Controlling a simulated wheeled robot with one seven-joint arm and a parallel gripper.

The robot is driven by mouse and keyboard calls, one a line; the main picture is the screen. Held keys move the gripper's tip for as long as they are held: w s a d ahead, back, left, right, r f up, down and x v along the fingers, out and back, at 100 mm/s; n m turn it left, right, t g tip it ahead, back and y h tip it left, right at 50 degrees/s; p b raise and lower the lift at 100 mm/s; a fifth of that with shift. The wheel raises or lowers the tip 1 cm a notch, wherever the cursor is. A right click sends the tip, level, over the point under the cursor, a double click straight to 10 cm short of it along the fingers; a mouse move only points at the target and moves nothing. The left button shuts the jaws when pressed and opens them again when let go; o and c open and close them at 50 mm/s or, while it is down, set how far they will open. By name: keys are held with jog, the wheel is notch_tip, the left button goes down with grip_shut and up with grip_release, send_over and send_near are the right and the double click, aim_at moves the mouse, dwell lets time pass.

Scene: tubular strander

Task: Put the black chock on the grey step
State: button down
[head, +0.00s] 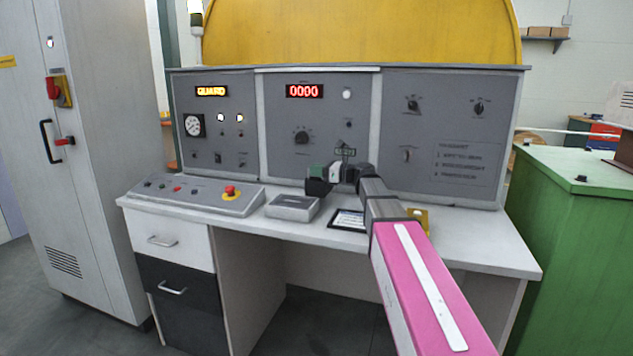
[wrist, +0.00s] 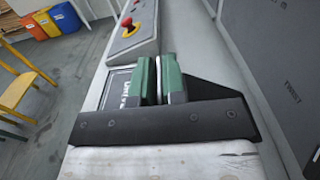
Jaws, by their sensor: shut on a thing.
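My gripper (head: 320,176), with green fingers, hangs over the desk and is shut on the black chock (head: 318,188). The chock shows as a small dark shape at the fingers' lower edge, partly hidden by them. In the wrist view my gripper (wrist: 157,82) shows two green fingers close together; a dark wedge shape is visible to their right. The grey step (head: 292,207) is a low grey block on the desk, just below and left of the chock in the head view. The chock appears apart from it and higher. In the wrist view the step is partly hidden by the left finger.
A sloped control box (head: 195,196) with a red stop button (head: 230,192) stands left of the step. A black-framed card (head: 347,220) and a yellow item (head: 419,217) lie to the right. The upright panel (head: 318,130) closes the desk's back. A green cabinet (head: 575,220) stands right.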

aim_at(317, 179)
jog(key=shift+f, duration=1.9)
jog(key=shift+f, duration=0.15)
jog(key=c, duration=1.2)
grip_release()
